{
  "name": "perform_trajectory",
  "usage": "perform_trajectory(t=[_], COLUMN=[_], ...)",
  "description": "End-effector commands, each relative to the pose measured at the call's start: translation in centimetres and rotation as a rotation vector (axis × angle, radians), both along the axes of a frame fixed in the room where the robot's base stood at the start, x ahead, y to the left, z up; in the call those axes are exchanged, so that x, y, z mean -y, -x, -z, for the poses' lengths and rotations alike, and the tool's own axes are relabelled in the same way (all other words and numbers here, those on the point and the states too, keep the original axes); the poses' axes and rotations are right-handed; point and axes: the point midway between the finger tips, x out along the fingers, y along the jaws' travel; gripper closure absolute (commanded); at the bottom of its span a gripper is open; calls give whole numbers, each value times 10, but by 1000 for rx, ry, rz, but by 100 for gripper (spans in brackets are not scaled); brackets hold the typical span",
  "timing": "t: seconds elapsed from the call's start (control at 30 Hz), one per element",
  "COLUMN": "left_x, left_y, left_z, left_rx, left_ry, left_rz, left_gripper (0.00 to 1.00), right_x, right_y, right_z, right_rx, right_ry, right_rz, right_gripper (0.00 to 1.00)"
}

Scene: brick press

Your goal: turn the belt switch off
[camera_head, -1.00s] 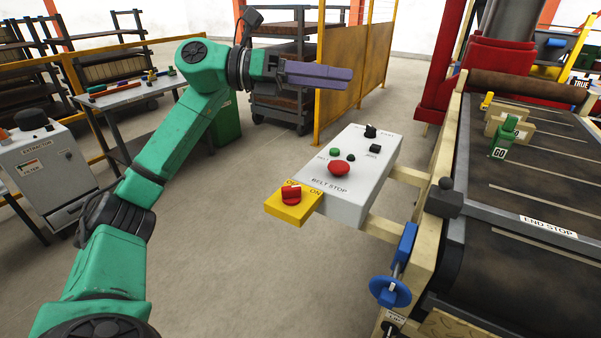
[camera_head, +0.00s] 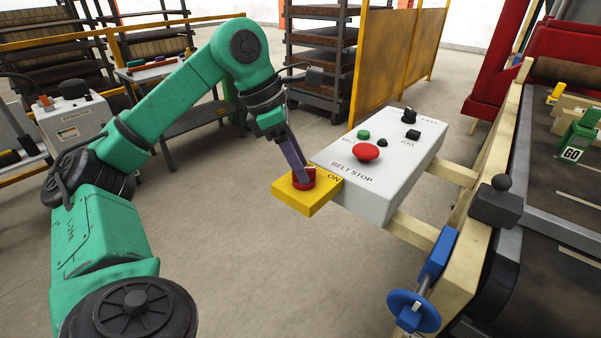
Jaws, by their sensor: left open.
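The belt switch is a red rotary knob (camera_head: 303,181) on a yellow plate (camera_head: 306,205) at the near left end of a grey control box. The word ON shows to its right; the OFF mark is mostly hidden behind my gripper. My left gripper (camera_head: 300,176) points down with its purple fingers at the knob, covering part of it. The fingers look open, one on the near side, but I cannot tell whether they touch the knob. The knob's exact angle is partly hidden. My right gripper is not in view.
The grey control box (camera_head: 378,178) carries a red belt stop button (camera_head: 366,152), a green button (camera_head: 363,135) and black controls. A blue handwheel (camera_head: 413,311) and the conveyor (camera_head: 560,225) stand to the right. Open floor lies left of the box.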

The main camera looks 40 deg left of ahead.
Motion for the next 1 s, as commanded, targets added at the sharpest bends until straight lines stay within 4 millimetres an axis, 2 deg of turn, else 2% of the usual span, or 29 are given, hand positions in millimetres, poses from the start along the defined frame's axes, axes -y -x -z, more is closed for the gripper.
perform_trajectory(t=[0.1,0.3,0.37,0.43,0.47,0.77,1.0], left_x=[2,2,2,2,2,2,2], left_y=[-2,-2,-2,-2,-2,-2,-1], left_z=[7,6,6,6,6,6,6], left_rx=[1,0,0,0,0,1,0], left_ry=[1,1,1,1,1,1,0], left_rz=[0,-1,-1,-1,-1,-13,-93], left_gripper=[48,48,67,93,100,100,100], right_x=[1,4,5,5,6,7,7], right_y=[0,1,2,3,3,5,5], right_z=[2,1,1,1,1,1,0], right_rx=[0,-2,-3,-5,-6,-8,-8], right_ry=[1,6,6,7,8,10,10], right_rz=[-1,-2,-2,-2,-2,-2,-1], right_gripper=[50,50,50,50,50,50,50])
